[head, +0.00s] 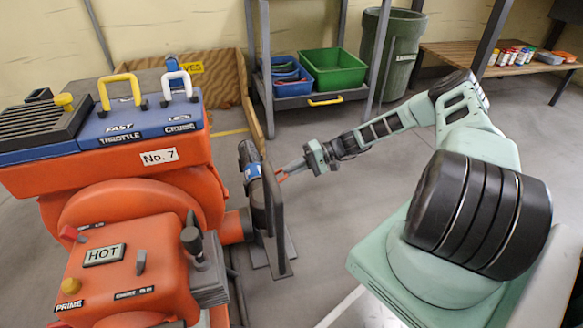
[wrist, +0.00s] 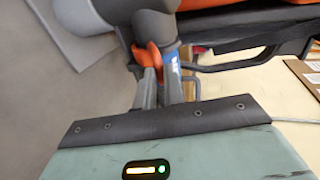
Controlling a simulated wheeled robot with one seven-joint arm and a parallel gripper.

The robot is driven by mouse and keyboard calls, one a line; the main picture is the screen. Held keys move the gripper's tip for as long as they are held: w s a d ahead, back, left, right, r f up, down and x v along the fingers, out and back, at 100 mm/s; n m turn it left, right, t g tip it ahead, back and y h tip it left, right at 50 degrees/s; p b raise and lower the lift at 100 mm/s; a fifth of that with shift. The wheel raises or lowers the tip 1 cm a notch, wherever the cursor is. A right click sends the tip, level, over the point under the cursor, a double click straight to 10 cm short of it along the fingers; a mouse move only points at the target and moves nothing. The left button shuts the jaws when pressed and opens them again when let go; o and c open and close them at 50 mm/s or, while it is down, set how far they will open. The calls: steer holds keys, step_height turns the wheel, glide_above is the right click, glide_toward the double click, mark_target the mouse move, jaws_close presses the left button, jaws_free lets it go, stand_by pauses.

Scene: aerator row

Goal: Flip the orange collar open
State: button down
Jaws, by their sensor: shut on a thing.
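The orange collar (wrist: 148,56) shows in the wrist view beside a dark pipe fitting with a blue label (wrist: 174,64). My gripper (wrist: 158,82) is shut on the collar, with its grey fingers close together at it. In the head view a small bit of the orange collar (head: 281,175) shows at the tip of my gripper (head: 284,171), next to the dark upright fitting (head: 254,180). The fingers and the post hide much of the collar, so its exact angle cannot be told.
The orange machine marked No. 7 (head: 130,185) fills the left, with levers on its blue top. A dark frame post (head: 274,215) stands close to my gripper. A rack with a green tub (head: 333,70) and a bin (head: 395,55) stand behind. Open floor lies right of the post.

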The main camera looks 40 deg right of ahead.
steer(key=shift+s+d+f, duration=0.1)
steer(key=shift+s+f, duration=0.05)
steer(key=shift+f, duration=0.25)
steer(key=c, duration=1.5)
jaws_free()
steer(key=shift+r, duration=0.1)
steer(key=p+v, duration=0.6)
steer(key=v, duration=1.1)
steer(key=shift+d, duration=0.15)
steer(key=shift+r, duration=0.1)
